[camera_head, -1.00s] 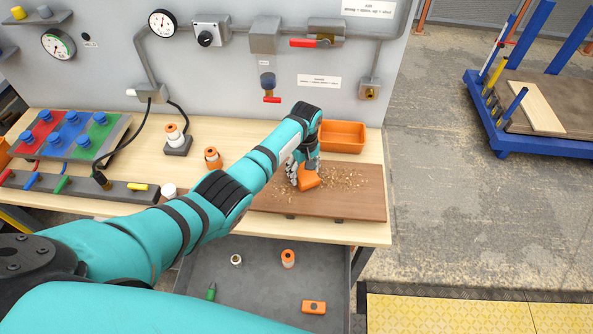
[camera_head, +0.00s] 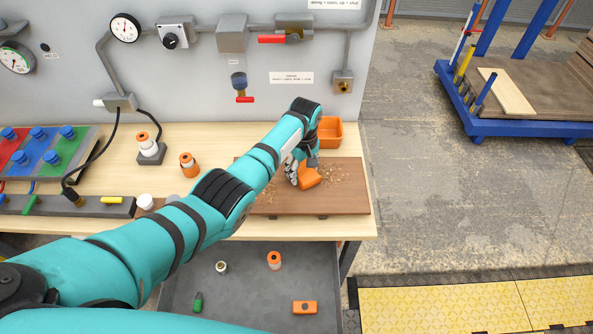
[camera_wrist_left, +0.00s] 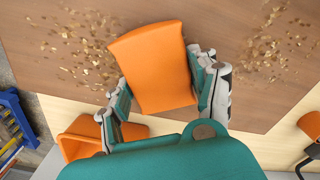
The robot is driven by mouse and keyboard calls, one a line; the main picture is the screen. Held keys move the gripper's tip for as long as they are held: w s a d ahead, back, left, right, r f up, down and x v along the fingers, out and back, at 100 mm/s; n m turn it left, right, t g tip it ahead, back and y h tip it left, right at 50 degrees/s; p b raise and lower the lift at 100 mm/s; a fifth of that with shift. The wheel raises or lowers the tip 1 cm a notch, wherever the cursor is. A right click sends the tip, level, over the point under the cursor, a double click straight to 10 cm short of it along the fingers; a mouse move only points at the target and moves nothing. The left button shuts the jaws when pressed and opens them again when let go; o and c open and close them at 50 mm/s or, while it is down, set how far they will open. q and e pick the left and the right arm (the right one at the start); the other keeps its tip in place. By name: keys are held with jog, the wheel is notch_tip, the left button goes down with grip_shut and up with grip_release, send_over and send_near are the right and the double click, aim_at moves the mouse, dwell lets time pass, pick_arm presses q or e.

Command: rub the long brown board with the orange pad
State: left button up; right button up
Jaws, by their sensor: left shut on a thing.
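The long brown board (camera_head: 340,200) lies on the light wooden bench, with wood shavings scattered over its upper surface. My left gripper (camera_head: 300,173) is over the board and shut on the orange pad (camera_head: 309,178). In the left wrist view the pad (camera_wrist_left: 155,70) sits between the two fingers of the gripper (camera_wrist_left: 160,85), low over the brown board (camera_wrist_left: 265,20). Shavings lie on both sides of the pad, with a barer strip around it. I cannot tell whether the pad touches the board. My right gripper is not in view.
An orange bin (camera_head: 330,132) stands behind the board. Orange-and-white bottles (camera_head: 188,165) and a colored button panel (camera_head: 45,150) are to the left. A grey lower shelf (camera_head: 240,290) holds small items. A blue cart (camera_head: 520,127) stands at the far right on open floor.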

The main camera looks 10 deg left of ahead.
aim_at(316, 170)
pick_arm(q)
jog(key=shift+w+d, duration=0.2)
jog(key=shift+d, duration=0.6)
jog(key=b, duration=0.1)
jog(key=d+b, duration=0.1)
jog(key=d, duration=0.1)
jog(key=shift+w+f+b, duration=0.25)
jog(key=shift+w+b, duration=0.05)
jog(key=shift+b, duration=0.1)
jog(key=shift+d+r+b, duration=0.1)
jog(key=shift+d+b, duration=0.2)
jog(key=shift+d, duration=0.3)
jog(key=shift+w+d+b, duration=0.3)
jog(key=shift+d+b, duration=0.55)
jog(key=shift+b, duration=0.15)
jog(key=shift+w+d+b, duration=0.15)
jog(key=shift+d+b, duration=0.45)
jog(key=shift+d, duration=0.15)
jog(key=d+b, duration=0.1)
jog(key=b, duration=0.2)
jog(key=shift+w+d, duration=0.35)
jog(key=shift+d, duration=0.05)
jog(key=shift+w+d+r+b, duration=0.1)
jog(key=shift+d+r+b, duration=0.05)
jog(key=shift+d+b, duration=0.5)
jog(key=shift+a+r, duration=0.1)
